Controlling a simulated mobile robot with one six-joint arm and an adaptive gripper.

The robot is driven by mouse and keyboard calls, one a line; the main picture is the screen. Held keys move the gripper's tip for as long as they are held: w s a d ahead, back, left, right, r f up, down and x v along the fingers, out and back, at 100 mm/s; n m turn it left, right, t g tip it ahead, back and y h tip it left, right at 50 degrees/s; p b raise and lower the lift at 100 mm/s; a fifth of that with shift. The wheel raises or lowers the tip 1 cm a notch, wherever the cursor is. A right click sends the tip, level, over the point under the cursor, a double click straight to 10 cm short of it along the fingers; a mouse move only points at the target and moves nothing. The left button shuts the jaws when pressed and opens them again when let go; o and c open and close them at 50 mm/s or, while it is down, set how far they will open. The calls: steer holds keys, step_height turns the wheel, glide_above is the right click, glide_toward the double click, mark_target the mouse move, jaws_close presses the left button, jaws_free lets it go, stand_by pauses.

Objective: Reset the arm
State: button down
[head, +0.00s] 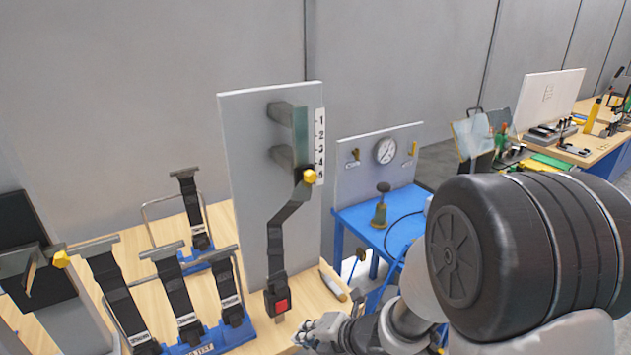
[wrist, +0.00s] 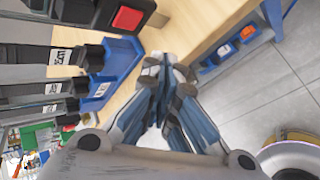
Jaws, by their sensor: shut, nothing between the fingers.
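My gripper (head: 308,335) is at the bottom middle of the head view, low at the front edge of the wooden bench. In the wrist view my gripper (wrist: 168,70) has its fingertips together with nothing between them. A belt buckle with a red button (head: 282,304) hangs from a black strap, just left of and behind the gripper. The red button also shows at the top of the wrist view (wrist: 127,18), apart from the fingers. My arm fills the lower right of the head view and hides part of the floor and the blue stand.
A grey upright panel (head: 245,180) with a number scale stands behind the buckle. Blue racks (head: 215,338) with black straps are to the left. A blue table (head: 385,225) with a gauge panel (head: 345,185) stands right. Open floor (wrist: 265,95) shows right in the wrist view.

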steer(key=s+d+r+m+t+h, duration=0.25)
steer(key=d+r+m+h, duration=0.55)
steer(key=d+r+m, duration=0.75)
steer(key=s+d+r+m+g, duration=0.1)
steer(key=s+m+g, duration=0.1)
steer(key=s+m, duration=0.5)
steer(key=s+d+r+m+g, duration=0.1)
steer(key=s+m, duration=0.7)
steer(key=s, duration=0.4)
steer(key=shift+s+d+r+g, duration=0.25)
steer(key=shift+s+d+g, duration=0.05)
steer(key=shift+s+g, duration=0.05)
steer(key=c, duration=2.3)
jaws_free()
